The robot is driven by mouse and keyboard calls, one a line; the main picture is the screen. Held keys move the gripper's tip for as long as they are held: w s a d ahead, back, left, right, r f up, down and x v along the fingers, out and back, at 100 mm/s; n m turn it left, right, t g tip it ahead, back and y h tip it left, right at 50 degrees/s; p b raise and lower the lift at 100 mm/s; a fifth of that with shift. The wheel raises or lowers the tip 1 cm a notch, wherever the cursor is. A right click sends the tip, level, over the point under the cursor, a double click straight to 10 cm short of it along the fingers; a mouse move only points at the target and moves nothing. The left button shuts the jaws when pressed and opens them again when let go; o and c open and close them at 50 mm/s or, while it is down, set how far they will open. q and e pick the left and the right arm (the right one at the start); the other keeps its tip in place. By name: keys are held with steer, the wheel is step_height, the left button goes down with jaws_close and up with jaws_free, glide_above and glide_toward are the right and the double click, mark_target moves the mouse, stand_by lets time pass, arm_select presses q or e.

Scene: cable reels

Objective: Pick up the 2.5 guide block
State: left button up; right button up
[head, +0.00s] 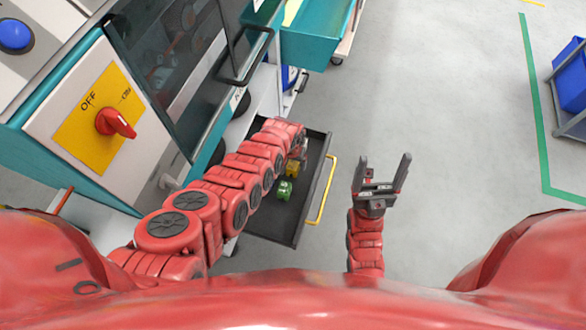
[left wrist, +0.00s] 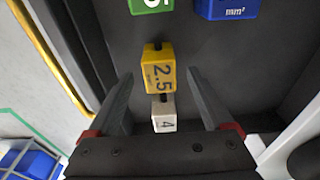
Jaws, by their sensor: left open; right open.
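The yellow 2.5 guide block (left wrist: 160,72) sits in the open dark drawer (head: 268,222). In the left wrist view it is between the tips of my open left gripper (left wrist: 159,80), with visible gaps to both fingers. In the head view the yellow block (head: 292,169) is just below my left gripper (head: 297,153), which my arm partly hides. A white block marked 4 (left wrist: 164,116) stands close to the yellow one, also between the fingers in the picture. My right gripper (head: 383,172) is open and empty over the floor.
A green block (head: 285,190) lies in the drawer near the yellow one, and a blue block (left wrist: 226,8) shows in the left wrist view. The drawer has a yellow handle (head: 324,190). A machine with a red switch (head: 116,123) stands left.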

arm_select(q)
steer(key=shift+f, duration=0.1)
steer(key=shift+c, duration=0.2)
jaws_close()
stand_by(0.5)
